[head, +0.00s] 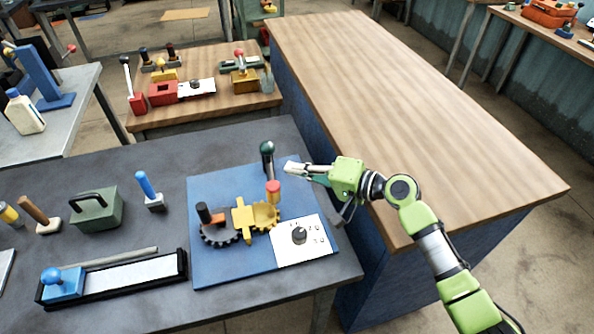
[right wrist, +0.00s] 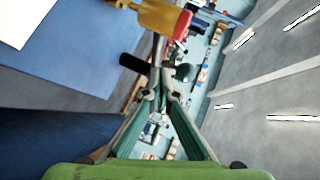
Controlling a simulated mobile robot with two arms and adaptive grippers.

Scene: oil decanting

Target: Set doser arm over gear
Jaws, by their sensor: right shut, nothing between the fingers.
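A blue base plate (head: 205,265) on the dark table carries a dark gear (head: 221,238), a yellow gear (head: 265,216) and a yellow block (head: 241,217). A lever with a dark round knob (head: 267,148) rises at the back of the plate, and a red-capped post (head: 273,188) stands in front of it. I cannot tell for sure which part is the doser arm. My right gripper (head: 291,167) is shut and empty, just right of the lever. In the right wrist view its fingertips (right wrist: 162,98) meet near a dark knob (right wrist: 185,72). My left gripper is out of view.
A white card with a dark dial (head: 299,235) lies on the plate's front right. A green toolbox (head: 97,210), a blue-handled tool (head: 147,188) and a long black tray (head: 180,265) occupy the left. The wooden counter (head: 400,110) at right is clear.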

